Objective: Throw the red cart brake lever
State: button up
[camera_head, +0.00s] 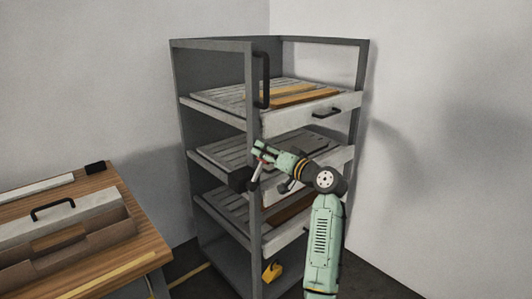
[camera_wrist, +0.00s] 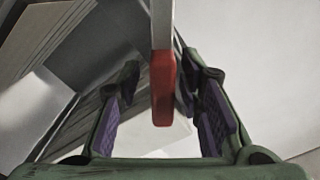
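The brake lever has a red handle (camera_wrist: 162,92) on a pale grey shaft (camera_wrist: 162,25) in the wrist view. The handle is between the two fingers of my gripper (camera_wrist: 160,85), with a visible gap on each side. The fingers have purple pads and are open. In the head view my gripper (camera_head: 260,152) is at the front post of the cart (camera_head: 254,120), around mid height. The lever's pale shaft (camera_head: 255,172) rises from a dark block (camera_head: 240,181) on that post. Only a trace of red shows there, and the fingers partly hide the handle.
The grey cart holds several slatted trays (camera_head: 205,100), with a tall dark handle (camera_head: 262,80) above my gripper. A yellow piece (camera_head: 272,271) is low on the cart. A wooden table (camera_head: 145,240) with a handled box (camera_head: 70,225) stands at the left. Walls are behind.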

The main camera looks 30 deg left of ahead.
jog(key=shift+d, duration=0.1)
jog(key=v, duration=1.2)
